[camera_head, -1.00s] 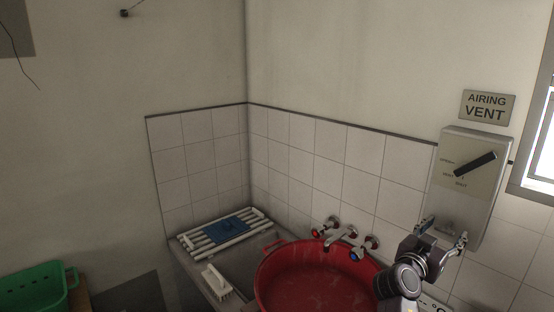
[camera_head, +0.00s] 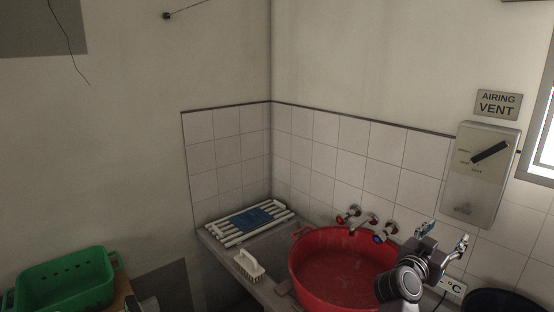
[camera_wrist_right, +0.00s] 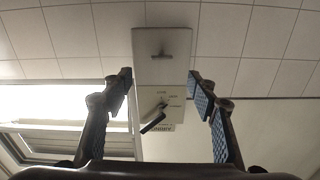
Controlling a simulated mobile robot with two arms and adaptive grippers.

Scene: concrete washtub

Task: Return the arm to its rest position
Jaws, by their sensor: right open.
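My right gripper (camera_head: 443,242) is in the head view at the lower right, in front of the tiled wall and below the airing vent box. It is open and empty. In the right wrist view its two fingers (camera_wrist_right: 161,95) stand wide apart with nothing between them but the distant vent box (camera_wrist_right: 162,55). The vent box (camera_head: 484,190) has a black lever (camera_head: 491,152), tilted up to the right in the head view. My left gripper is not in either view.
A red basin (camera_head: 335,270) stands in the washtub (camera_head: 213,243), below the taps (camera_head: 365,222). A slatted rack with a blue cloth (camera_head: 257,216) and a white brush (camera_head: 248,265) lie to its left. A green crate (camera_head: 65,280) is at far left. A dark tub (camera_head: 500,300) is at lower right.

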